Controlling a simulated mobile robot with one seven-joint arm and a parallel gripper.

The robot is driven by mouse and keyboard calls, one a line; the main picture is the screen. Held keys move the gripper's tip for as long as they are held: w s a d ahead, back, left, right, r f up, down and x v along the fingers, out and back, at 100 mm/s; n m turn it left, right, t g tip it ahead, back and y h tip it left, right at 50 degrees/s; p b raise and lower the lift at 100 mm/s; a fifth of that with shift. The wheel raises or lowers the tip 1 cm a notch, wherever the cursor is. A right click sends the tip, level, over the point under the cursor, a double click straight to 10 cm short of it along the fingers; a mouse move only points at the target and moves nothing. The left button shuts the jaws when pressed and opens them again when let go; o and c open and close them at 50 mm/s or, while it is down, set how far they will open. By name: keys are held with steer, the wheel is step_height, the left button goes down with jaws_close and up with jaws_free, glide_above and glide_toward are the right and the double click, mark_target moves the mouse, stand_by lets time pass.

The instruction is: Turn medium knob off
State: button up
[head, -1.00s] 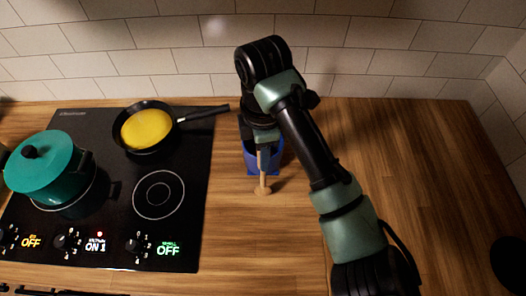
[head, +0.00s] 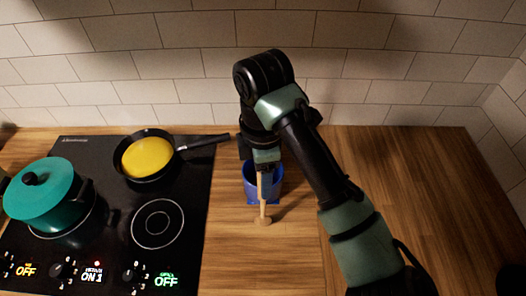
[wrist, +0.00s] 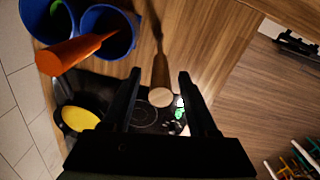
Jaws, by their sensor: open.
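The medium knob (head: 57,270) is the middle of three black knobs on the cooktop's front edge. Its display (head: 92,274) reads ON 1 in white. My gripper (wrist: 160,78) is open in the wrist view, its two dark fingers apart. A wooden utensil's round end (wrist: 160,97) shows between the fingers in that picture; I cannot tell its depth or any contact. In the head view my gripper is over the blue holder (head: 250,196), right of the cooktop and away from the knobs; its fingertips are hard to make out there.
The left (head: 8,258) and right (head: 128,275) knobs have displays reading OFF. A teal pot (head: 45,193) and a black pan (head: 160,172) with yellow contents stand on the cooktop. An orange handle (wrist: 72,54) sticks out of a blue holder.

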step_height(320, 180, up, 9)
steer(key=shift+f, duration=0.1)
stand_by(0.3)
steer(key=w+a+r+m+t+y, duration=0.25)
steer(key=a+r+t, duration=0.25)
steer(key=a+r, duration=0.3)
steer(key=w+a+r+m+t+y, duration=0.1)
steer(key=w+a+r+t+y, duration=0.3)
steer(key=a+r, duration=0.35)
step_height(320, 180, up, 7)
steer(key=a+m+t+y, duration=0.2)
steer(key=t, duration=0.2)
steer(key=s+d+r+m+t, duration=0.2)
steer(key=d+r+m+t, duration=0.1)
steer(key=r, duration=0.3)
steer(key=s+d+r+m+t, duration=0.2)
steer(key=d+r+t, duration=0.15)
steer(key=r, duration=0.25)
steer(key=s+d+r+m+t+h, duration=0.7)
steer(key=s+d+m+t+h, duration=0.1)
steer(key=s+d+m, duration=0.1)
steer(key=shift+s+d+m, duration=0.35)
steer(key=shift+s+d, duration=0.15)
steer(key=shift+d, duration=0.55)
steer(key=shift+o, duration=1.1)
steer(key=shift+w+h, duration=0.1)
steer(key=shift+h, duration=0.15)
